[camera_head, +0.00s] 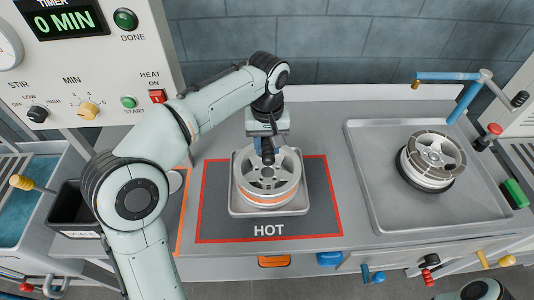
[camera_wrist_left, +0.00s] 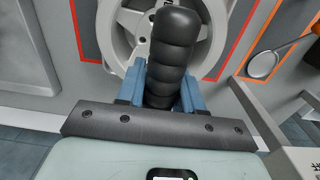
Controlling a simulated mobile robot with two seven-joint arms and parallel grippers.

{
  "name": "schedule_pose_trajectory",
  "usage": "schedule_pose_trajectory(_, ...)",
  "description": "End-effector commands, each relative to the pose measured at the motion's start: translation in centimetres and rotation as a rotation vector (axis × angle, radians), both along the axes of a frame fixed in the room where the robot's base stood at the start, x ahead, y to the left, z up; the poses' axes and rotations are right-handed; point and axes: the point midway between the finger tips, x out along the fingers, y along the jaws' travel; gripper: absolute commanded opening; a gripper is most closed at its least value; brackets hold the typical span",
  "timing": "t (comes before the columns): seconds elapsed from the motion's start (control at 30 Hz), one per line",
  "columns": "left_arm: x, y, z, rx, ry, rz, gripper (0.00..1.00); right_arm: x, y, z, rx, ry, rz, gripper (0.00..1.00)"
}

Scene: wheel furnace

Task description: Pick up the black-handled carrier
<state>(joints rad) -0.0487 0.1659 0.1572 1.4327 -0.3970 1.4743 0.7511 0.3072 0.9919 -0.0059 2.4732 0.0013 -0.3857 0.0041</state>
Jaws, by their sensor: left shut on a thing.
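The carrier's black handle (camera_head: 267,150) stands up over the middle of a silver spoked wheel (camera_head: 268,180) with an orange band near its lower edge. The wheel sits in a shallow grey tray on the dark HOT pad (camera_head: 215,205), which has a red border. My left gripper (camera_head: 268,140) reaches down from behind and is shut on the handle. In the left wrist view the ribbed black handle (camera_wrist_left: 175,45) lies between my blue fingers (camera_wrist_left: 162,90). The lower part of the carrier is hidden. My right gripper is out of view.
A second wheel (camera_head: 436,155) on a black tire lies in the grey sink-like basin (camera_head: 380,200) at right, near a blue-handled tap (camera_head: 465,100). The control panel (camera_head: 75,75) reads 0 MIN at upper left. A black bin (camera_head: 72,205) stands at left.

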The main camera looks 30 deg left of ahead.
Motion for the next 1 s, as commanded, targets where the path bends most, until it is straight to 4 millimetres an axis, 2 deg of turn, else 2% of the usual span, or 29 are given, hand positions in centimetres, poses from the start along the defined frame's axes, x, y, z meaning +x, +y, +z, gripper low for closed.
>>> schedule_pose_trajectory(0.03, 0.2, -0.1, 2.1, -0.002, -0.013, 0.0, 0.0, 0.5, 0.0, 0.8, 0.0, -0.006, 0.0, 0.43)
schedule_pose_trajectory(0.1, 0.2, -0.1, 4.0, -0.002, -0.013, -0.001, 0.0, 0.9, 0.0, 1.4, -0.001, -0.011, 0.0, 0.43)
schedule_pose_trajectory(0.4, 0.2, 0.0, 10.4, -0.002, -0.01, 0.0, 0.0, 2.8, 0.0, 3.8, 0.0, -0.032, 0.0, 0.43)
schedule_pose_trajectory(0.63, 0.1, 0.0, 12.7, 0.0, -0.007, 0.0, 0.0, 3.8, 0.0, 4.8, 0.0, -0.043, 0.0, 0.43)
schedule_pose_trajectory(1.0, 0.0, 0.0, 13.1, 0.0, -0.005, 0.0, 0.0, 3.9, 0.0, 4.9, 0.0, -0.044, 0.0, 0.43)
